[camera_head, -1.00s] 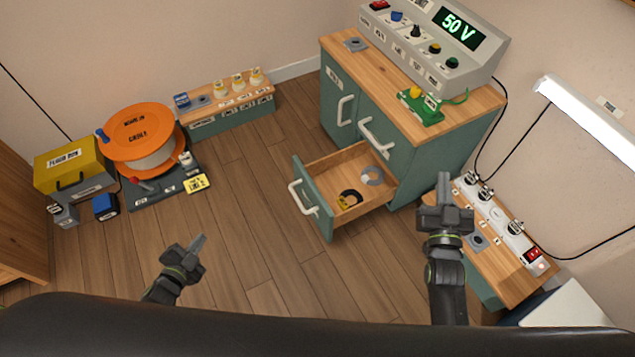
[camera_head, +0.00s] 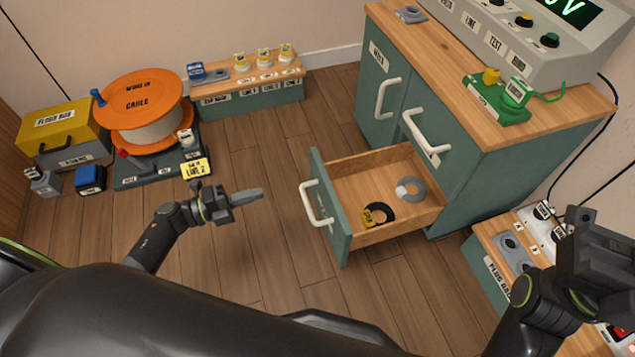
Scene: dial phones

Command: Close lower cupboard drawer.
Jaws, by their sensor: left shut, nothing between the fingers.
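The lower cupboard drawer (camera_head: 331,203) is pulled out of the green cupboard (camera_head: 472,178). Its front panel faces left and carries a white handle (camera_head: 315,203). Inside the drawer lie a black ring with a yellow tag (camera_head: 378,213) and a grey ring (camera_head: 411,189). My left gripper (camera_head: 258,194) is shut and empty, left of the drawer handle and apart from it, its fingers pointing right toward it. My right gripper (camera_head: 607,265) is at the right edge over the low bench; its fingers are hard to make out there.
A closed door and upper drawer with white handles (camera_head: 428,137) are on the cupboard. A low plug bench (camera_head: 490,262) stands right of it. An orange cable reel (camera_head: 141,107), yellow box (camera_head: 63,126) and low shelf (camera_head: 250,97) stand at the back left. The floor left of the drawer is clear.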

